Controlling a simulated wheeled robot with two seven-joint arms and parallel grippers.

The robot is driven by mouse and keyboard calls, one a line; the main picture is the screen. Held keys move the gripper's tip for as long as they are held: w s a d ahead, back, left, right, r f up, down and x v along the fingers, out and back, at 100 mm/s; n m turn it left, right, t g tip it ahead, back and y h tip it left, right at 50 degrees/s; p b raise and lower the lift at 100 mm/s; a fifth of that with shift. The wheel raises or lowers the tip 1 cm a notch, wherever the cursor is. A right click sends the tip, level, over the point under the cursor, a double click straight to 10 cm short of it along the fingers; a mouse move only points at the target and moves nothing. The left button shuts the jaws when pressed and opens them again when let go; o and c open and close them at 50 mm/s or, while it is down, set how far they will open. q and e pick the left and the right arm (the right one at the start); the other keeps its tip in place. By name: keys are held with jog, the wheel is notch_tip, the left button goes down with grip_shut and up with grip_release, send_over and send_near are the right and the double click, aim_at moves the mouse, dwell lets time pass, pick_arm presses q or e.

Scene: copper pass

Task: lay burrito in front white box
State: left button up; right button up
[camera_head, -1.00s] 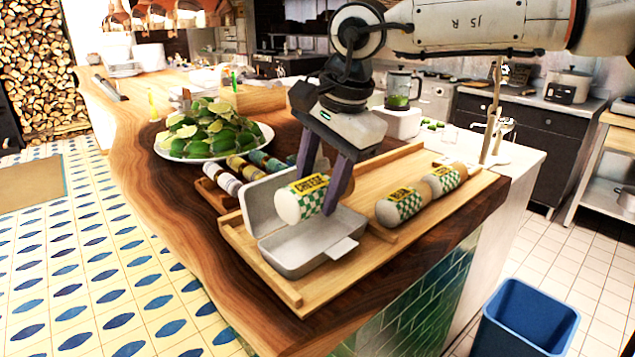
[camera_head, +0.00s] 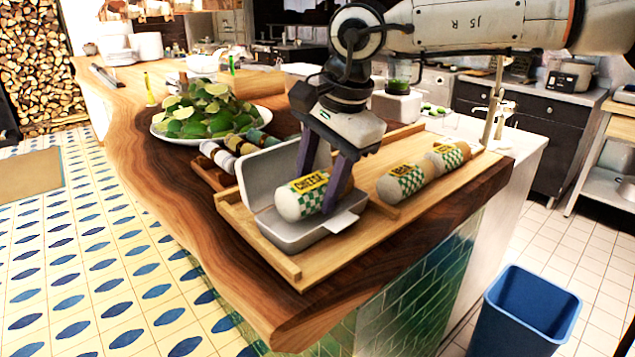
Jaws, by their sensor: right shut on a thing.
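My right gripper (camera_head: 326,178) points down and is shut on a wrapped burrito (camera_head: 292,205) with a yellow "CHEESE" label and a green check band. The burrito is over the open white box (camera_head: 291,241), low in its bottom half; whether it touches the floor of the box is hard to tell. The box's lid stands up at the back left, and its front flap sticks out to the right. Two more wrapped burritos, a near one (camera_head: 400,184) and a far one (camera_head: 449,157), lie on the right of the wooden tray (camera_head: 428,196). My left gripper is not in view.
A white plate (camera_head: 160,131) of limes stands behind the tray. A small rack (camera_head: 207,175) of wrapped rolls is left of the box. The wooden counter (camera_head: 235,283) ends close in front of the tray. A blue bin (camera_head: 520,312) stands on the floor at the right.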

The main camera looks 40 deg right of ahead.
jog(key=o, duration=1.3)
jog(key=shift+o, duration=0.2)
jog(key=v, duration=1)
jog(key=shift+r, duration=0.25)
